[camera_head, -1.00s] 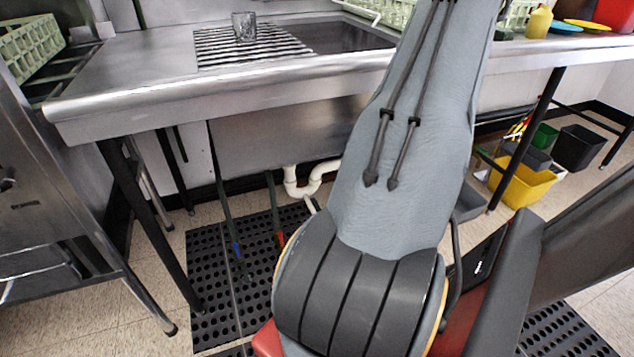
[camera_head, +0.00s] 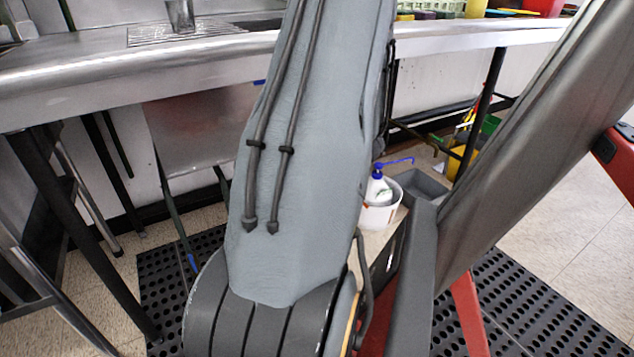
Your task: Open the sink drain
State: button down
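The steel sink counter (camera_head: 90,72) runs across the upper part of the head view. A slatted grate (camera_head: 205,28) lies on it at the top, with a metal cup (camera_head: 181,14) standing on the grate. The underside of the sink (camera_head: 205,125) shows below the counter. My arm stands in front and covers much of the sink's middle and the area under it. No drain or drain handle can be made out. My gripper is outside the picture.
A white bucket with a blue-pump bottle (camera_head: 380,187) stands on the floor under the counter, beside a grey bin (camera_head: 422,186). A yellow bin (camera_head: 461,162) is farther right. Table legs (camera_head: 482,100) and perforated black floor mats (camera_head: 530,300) lie around my base.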

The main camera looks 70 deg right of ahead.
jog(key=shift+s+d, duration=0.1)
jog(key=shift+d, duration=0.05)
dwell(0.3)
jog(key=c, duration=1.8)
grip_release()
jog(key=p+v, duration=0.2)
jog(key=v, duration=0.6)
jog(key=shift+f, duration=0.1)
